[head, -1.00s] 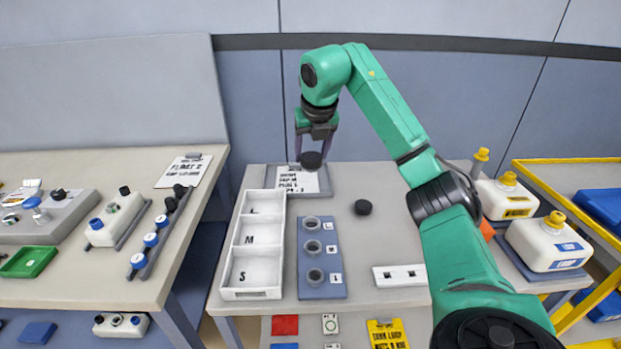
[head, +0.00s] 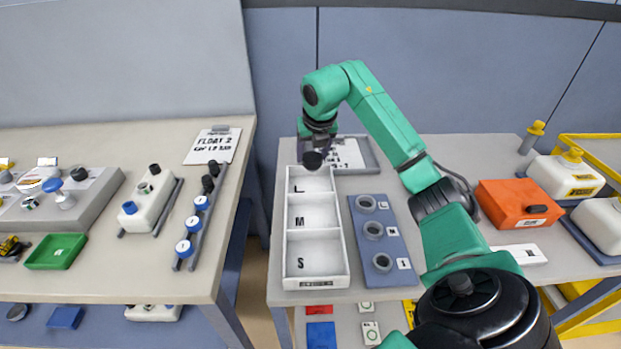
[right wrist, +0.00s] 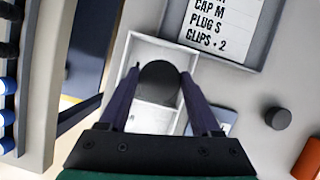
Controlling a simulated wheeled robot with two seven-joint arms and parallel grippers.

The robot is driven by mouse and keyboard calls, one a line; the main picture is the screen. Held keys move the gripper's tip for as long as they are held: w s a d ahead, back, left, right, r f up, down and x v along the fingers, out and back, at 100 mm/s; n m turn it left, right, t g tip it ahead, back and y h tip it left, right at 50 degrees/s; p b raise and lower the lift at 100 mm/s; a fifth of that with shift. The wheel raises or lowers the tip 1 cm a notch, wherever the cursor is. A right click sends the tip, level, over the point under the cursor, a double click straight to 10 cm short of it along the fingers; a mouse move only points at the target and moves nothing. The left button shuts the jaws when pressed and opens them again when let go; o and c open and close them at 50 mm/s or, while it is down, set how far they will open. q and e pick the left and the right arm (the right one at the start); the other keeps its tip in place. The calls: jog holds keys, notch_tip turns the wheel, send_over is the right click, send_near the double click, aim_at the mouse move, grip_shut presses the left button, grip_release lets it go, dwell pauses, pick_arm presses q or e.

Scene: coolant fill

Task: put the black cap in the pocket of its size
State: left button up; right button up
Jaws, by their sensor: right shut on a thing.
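The black cap (head: 312,161) is between the fingers of my right gripper (head: 316,150), which is shut on it. It also shows in the right wrist view (right wrist: 159,84). The white tray (head: 317,284) has three pockets in a row, marked L, M and S from far to near. In the head view the cap is at the far end of the tray, over the L pocket (head: 310,186). It looks held above the tray; the exact height is hard to tell. The M pocket (head: 312,217) and S pocket (head: 312,258) look empty. My left gripper is not in view.
A clipboard (right wrist: 222,27) reading "CAP M" lies behind the tray. A blue plate with three rings (head: 387,245) stands right of it. Another black cap (right wrist: 278,118) lies on the table, hidden in the head view. An orange box (head: 518,204) sits farther right.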

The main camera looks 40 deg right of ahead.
jog(key=f, duration=0.7)
jog(key=shift+w, duration=0.3)
jog(key=shift+f, duration=0.3)
jog(key=shift+w, duration=0.1)
jog(key=shift+a+f, duration=0.1)
jog(key=shift+f, duration=0.05)
jog(key=o, duration=1.5)
jog(key=shift+c, duration=0.2)
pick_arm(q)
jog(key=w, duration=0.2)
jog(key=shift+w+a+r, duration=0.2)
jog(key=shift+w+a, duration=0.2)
